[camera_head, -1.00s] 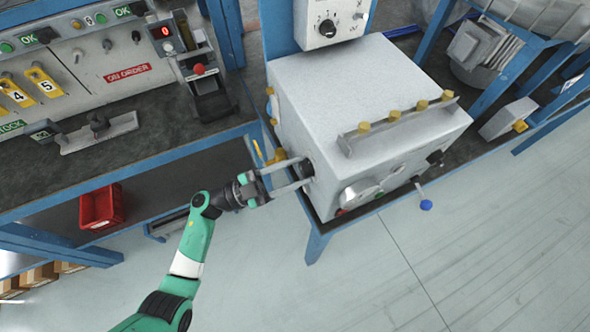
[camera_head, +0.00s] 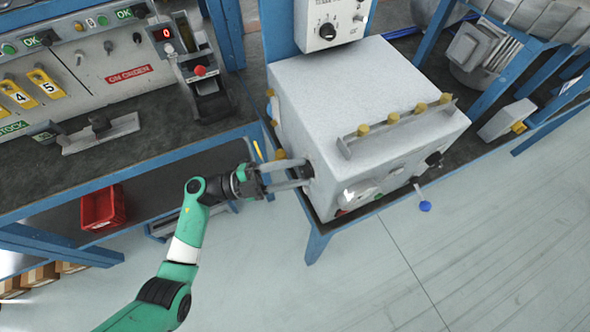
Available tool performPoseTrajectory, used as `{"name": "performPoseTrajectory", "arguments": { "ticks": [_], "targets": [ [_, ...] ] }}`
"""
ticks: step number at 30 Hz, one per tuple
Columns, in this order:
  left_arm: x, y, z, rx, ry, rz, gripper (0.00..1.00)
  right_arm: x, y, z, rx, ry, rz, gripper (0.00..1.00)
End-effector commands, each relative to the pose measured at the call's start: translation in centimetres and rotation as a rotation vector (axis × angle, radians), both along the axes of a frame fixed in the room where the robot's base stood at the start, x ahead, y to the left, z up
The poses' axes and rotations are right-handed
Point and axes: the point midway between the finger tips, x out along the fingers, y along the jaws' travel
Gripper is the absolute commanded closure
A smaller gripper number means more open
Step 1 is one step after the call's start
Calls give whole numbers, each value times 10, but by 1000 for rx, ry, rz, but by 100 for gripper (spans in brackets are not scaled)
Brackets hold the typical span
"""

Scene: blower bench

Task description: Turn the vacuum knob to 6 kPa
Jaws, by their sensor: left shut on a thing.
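A dark knob (camera_head: 308,169) sits on the left side of the white box, near its front corner. My left gripper (camera_head: 302,173) reaches it from the left, with its two long grey fingers shut on it. The fingers hide part of the knob, and any scale or pointer on it cannot be read. A round gauge (camera_head: 362,191) shows on the front face of the white box (camera_head: 370,90), too slanted and glossy to read. My right gripper is not in view.
A bar with several yellow knobs (camera_head: 393,122) runs along the top of the box. A blue-tipped lever (camera_head: 425,206) sticks out in front. A panel with a black dial (camera_head: 327,31) stands behind. Left is a workbench (camera_head: 150,158) with a red bin (camera_head: 103,208) below.

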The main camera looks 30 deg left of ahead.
Motion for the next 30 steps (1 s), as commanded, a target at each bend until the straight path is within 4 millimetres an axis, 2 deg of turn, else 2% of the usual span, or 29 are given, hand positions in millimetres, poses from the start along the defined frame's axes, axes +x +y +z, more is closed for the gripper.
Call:
{"name": "performPoseTrajectory", "arguments": {
  "ticks": [12,29,30],
  "targets": [
    [1,1,2,178,-140,1,100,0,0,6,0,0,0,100],
    [1,1,1,207,-163,2,100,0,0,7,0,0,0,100],
    [1,1,1,206,-163,2,47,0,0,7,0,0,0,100]
  ]
}}
